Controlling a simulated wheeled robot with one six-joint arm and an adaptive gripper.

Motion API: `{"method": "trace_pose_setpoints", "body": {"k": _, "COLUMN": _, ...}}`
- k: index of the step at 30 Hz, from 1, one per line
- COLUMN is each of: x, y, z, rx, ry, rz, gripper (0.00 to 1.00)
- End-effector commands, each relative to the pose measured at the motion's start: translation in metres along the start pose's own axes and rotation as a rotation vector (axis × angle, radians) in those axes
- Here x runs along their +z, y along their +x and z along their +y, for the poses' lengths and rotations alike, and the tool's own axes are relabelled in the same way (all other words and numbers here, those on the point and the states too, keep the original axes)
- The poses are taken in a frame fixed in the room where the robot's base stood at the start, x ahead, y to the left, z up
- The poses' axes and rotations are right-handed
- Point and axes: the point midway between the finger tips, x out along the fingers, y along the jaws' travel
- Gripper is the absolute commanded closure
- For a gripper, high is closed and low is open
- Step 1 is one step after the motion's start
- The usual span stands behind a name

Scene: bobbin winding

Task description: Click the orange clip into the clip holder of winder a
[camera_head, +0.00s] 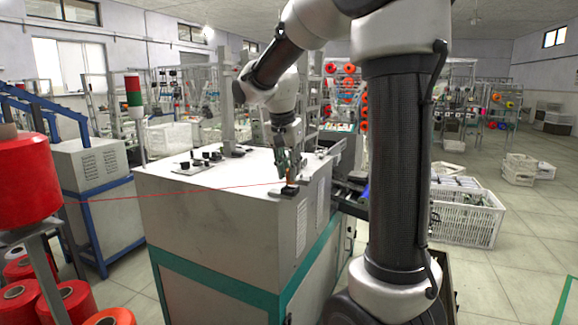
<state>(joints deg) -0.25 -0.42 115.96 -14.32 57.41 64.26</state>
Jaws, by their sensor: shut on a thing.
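The winder cabinet (215,225) is a white box with a teal band, standing in the middle of the view. A small dark block (289,191), which looks like the clip holder, sits at the front right corner of its top. My gripper (287,172) points down just above this block and is shut on the orange clip (291,177). Only a small orange-brown piece of the clip shows. The clip is upright, at or just over the block; I cannot tell whether it is seated. A red thread (180,188) runs from the left to the clip area.
A large red thread cone (25,180) stands at the left, with several more red cones (68,302) below. A red-green signal lamp (134,95) rises behind the cabinet's left edge. Small black parts (205,157) stand on the cabinet top. A white crate (465,218) stands at the right.

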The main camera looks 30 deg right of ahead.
Motion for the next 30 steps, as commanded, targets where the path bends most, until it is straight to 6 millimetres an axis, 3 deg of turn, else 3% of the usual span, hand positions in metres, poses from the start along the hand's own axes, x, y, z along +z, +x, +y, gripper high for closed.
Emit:
{"method": "trace_pose_setpoints", "body": {"k": 28, "x": 0.005, "y": 0.021, "z": 0.0, "rx": 0.0, "ry": 0.001, "rz": 0.0, "gripper": 0.99}}
{"method": "trace_pose_setpoints", "body": {"k": 29, "x": 0.005, "y": 0.021, "z": 0.0, "rx": 0.0, "ry": 0.001, "rz": 0.0, "gripper": 0.74}}
{"method": "trace_pose_setpoints", "body": {"k": 30, "x": 0.005, "y": 0.021, "z": 0.0, "rx": 0.0, "ry": 0.001, "rz": 0.0, "gripper": 0.67}}
